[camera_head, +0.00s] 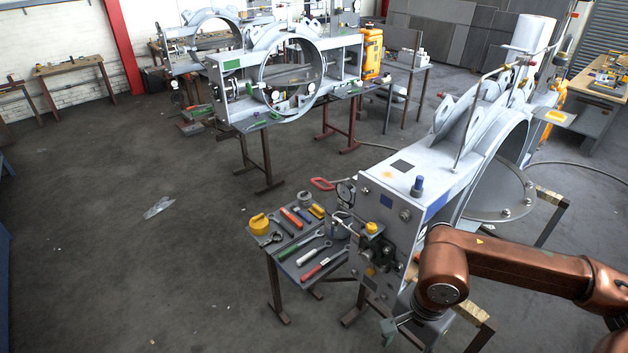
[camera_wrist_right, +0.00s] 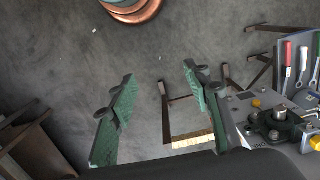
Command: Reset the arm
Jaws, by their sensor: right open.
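My right arm (camera_head: 520,262), copper-coloured, reaches in from the right in the head view, in front of the nearest damper frame (camera_head: 400,180). My right gripper (camera_head: 390,330) points down at the bottom edge there, with only a green finger showing. My left gripper is not in view.
A small tool table (camera_head: 300,250) holds wrenches and screwdrivers beside the frame's end; tools (camera_wrist_right: 300,65) show in the wrist view too. A wooden-topped trestle (camera_wrist_right: 195,138) stands beyond the fingers. More damper frames (camera_head: 235,100) stand behind. The floor (camera_head: 130,230) at left is mostly clear.

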